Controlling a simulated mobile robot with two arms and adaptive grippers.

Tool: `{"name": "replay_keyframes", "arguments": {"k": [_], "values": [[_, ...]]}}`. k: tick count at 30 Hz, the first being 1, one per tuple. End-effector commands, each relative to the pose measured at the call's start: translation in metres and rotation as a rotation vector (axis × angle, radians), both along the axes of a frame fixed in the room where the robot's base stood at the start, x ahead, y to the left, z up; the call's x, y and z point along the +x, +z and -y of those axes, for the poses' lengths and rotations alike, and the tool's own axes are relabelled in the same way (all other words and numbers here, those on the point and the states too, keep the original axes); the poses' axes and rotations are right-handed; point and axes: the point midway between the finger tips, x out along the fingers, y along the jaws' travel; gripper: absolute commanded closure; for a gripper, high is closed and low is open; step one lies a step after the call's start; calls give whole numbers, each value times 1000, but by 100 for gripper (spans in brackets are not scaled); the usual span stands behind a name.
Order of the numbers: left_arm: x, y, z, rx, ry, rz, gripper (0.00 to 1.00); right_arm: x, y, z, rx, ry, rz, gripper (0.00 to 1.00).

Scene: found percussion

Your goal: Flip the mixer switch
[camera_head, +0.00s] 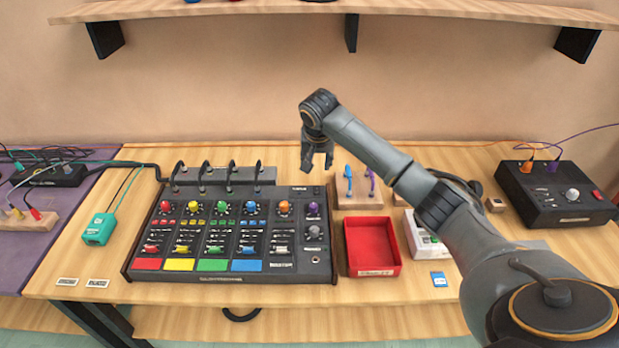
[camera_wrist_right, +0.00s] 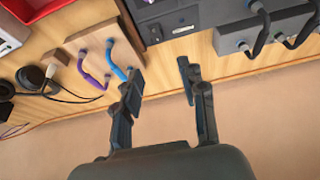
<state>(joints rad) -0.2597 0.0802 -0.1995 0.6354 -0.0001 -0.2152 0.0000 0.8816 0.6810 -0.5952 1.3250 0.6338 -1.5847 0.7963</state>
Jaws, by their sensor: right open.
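The black mixer (camera_head: 235,235) lies on the wooden table, left of centre in the head view. It has coloured knobs, sliders and red, yellow, green and blue pads along its front. A corner of the mixer (camera_wrist_right: 168,22) shows at the top of the right wrist view. My right gripper (camera_head: 317,165) is open and empty, in the air near the mixer's back right corner. Its two fingers (camera_wrist_right: 160,80) also show spread apart in the right wrist view, with nothing between them. My left gripper is not in view.
A grey block with several cables (camera_head: 225,175) stands behind the mixer. Right of the mixer are a wooden holder (camera_head: 357,200) with blue and purple cables, a red tray (camera_head: 372,270) and a white device (camera_head: 425,240). A black box (camera_head: 555,205) stands far right. A shelf (camera_head: 430,10) hangs above.

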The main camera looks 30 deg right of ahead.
Motion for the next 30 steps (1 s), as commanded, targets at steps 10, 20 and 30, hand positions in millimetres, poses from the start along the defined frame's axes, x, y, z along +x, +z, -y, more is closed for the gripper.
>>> {"name": "replay_keyframes", "arguments": {"k": [10,20,30], "values": [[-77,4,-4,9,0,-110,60,19,-60,11,0,2,-6,58],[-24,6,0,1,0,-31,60,35,-107,21,-1,3,-3,58],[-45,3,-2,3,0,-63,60,40,-122,25,-1,5,-2,58]]}}
